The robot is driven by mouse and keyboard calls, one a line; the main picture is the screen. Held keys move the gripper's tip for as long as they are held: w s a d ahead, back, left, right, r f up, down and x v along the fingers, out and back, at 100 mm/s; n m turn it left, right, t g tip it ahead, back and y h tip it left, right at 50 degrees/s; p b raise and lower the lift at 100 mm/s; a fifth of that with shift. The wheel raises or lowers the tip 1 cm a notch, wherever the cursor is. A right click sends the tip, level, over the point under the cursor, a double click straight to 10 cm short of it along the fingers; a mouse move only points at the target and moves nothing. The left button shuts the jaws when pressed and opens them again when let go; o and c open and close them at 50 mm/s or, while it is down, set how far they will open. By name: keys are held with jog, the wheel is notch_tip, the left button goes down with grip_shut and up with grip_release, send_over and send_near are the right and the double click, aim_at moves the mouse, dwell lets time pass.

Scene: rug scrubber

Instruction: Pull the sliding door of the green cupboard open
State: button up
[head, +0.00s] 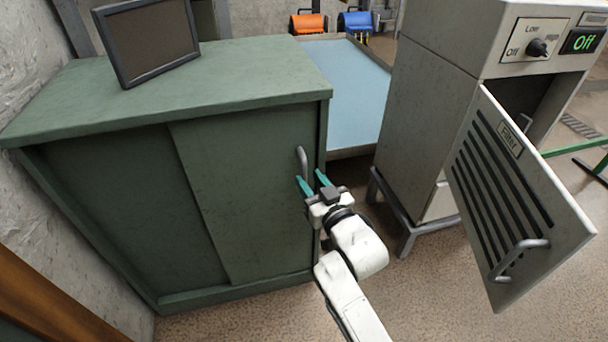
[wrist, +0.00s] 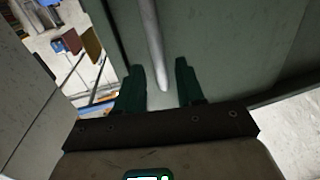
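The green cupboard (head: 80,95) stands at the left in the head view, with two front panels. The right sliding door (head: 245,200) overlaps the left panel (head: 130,210) and reaches the cupboard's right side; it looks shut. Its grey bar handle (head: 302,160) is upright near the door's right edge. My gripper (head: 314,180) has teal fingers spread apart at the lower end of the handle. In the wrist view the handle (wrist: 152,45) comes down toward the gap between the open fingers (wrist: 160,78). I cannot tell whether they touch it.
A dark-framed panel (head: 150,40) stands on the cupboard top. A grey machine (head: 425,120) stands to the right, its vented filter door (head: 515,200) swung open into the room. A blue-topped table (head: 345,85) is behind. The floor (head: 230,318) before the cupboard is clear.

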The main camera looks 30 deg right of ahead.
aim_at(305, 175)
jog(key=shift+w+d+b, duration=0.15)
jog(key=shift+w+b, duration=0.2)
jog(key=shift+w, duration=1.65)
grip_shut()
